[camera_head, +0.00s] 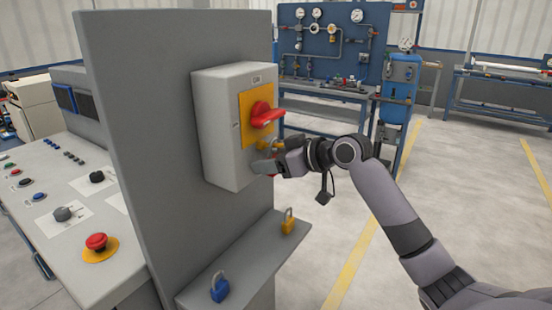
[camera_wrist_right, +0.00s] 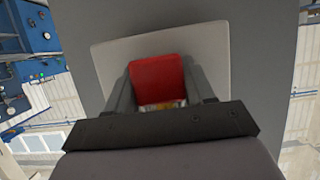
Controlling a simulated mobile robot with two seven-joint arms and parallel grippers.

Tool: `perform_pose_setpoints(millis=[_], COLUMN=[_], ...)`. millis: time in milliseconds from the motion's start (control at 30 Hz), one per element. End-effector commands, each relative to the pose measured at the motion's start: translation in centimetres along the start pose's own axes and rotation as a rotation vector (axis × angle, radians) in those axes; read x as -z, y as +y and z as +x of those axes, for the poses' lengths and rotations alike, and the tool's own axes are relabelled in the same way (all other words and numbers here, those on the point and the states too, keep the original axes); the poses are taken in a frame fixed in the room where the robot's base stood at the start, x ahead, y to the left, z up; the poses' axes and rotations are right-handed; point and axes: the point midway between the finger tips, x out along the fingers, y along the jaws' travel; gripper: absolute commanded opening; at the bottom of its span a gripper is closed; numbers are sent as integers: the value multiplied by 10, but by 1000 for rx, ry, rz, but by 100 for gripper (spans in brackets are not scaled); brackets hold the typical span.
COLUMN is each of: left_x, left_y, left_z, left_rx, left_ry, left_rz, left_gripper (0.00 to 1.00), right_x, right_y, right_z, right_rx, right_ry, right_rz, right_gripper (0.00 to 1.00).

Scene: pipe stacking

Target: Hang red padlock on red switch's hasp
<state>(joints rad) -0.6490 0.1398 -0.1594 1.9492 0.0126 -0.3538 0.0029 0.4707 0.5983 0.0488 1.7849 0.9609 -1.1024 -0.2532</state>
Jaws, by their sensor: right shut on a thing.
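The red switch (camera_head: 265,114) sits on a yellow plate on the front of a light grey box. A brass-coloured piece at the hasp (camera_head: 268,146) shows just below the switch, partly behind my gripper. My right gripper (camera_head: 264,168) is at the lower front of the box, shut on the red padlock. In the right wrist view the red padlock (camera_wrist_right: 157,76) is between the two fingers (camera_wrist_right: 160,90). In the head view only a small red edge of it shows under the fingers. I cannot tell whether its shackle is in the hasp. My left gripper is not in view.
The switch box (camera_head: 222,130) is fixed to an upright grey panel (camera_head: 135,130). On the ledge (camera_head: 250,258) below stand a blue padlock (camera_head: 219,287) and a yellow padlock (camera_head: 288,221). A control desk with a red button (camera_head: 96,241) is at left. Floor at right is clear.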

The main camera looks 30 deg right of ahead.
Motion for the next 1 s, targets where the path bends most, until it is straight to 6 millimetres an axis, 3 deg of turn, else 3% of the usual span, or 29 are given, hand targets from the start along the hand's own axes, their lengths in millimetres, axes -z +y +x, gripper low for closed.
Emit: perform_pose_setpoints(millis=[433,467,500,567,1000], left_x=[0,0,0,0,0], left_y=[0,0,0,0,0], left_z=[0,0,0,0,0], left_rx=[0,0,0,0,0], left_ry=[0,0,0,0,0], left_rz=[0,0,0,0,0], left_gripper=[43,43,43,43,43], right_x=[-1,-1,-1,0,0], right_y=[-1,-1,-1,-1,-3], right_z=[5,5,5,5,4], right_rx=[-2,-2,-2,-2,6], right_ry=[5,5,6,6,8], right_rz=[-3,-3,-3,-3,5], right_gripper=[20,56,69,83,83])
